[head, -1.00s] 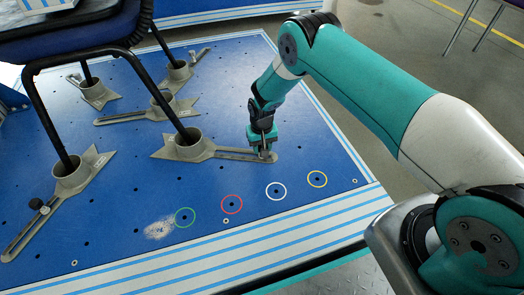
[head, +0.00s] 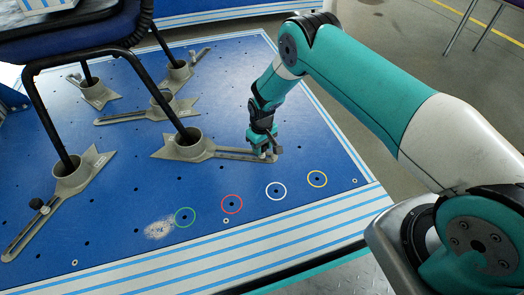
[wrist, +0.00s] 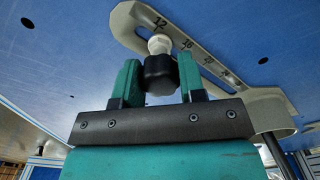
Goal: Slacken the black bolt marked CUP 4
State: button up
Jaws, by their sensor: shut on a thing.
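In the wrist view a black bolt head (wrist: 160,75) on a pale metal collar sits in the slot of a grey foot clamp (wrist: 215,68), near the stamped 12. My gripper (wrist: 160,80) has its two teal fingers on either side of the bolt head and is shut on it. In the head view my gripper (head: 267,153) is at the right end of the slotted arm of the front right cup (head: 188,146), and mostly hides the bolt. I cannot read a CUP 4 mark in either view.
The front left cup (head: 72,178) has its own black-knobbed bolt (head: 37,204). Several other grey cups stand behind, with black chair legs (head: 85,55) in them. Coloured rings, including a red one (head: 231,204), mark the bare blue board in front.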

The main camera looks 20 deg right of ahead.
jog(key=n, duration=0.3)
jog(key=shift+n, duration=0.4)
jog(key=o, duration=0.9)
jog(key=m, duration=0.4)
jog(key=m, duration=0.4)
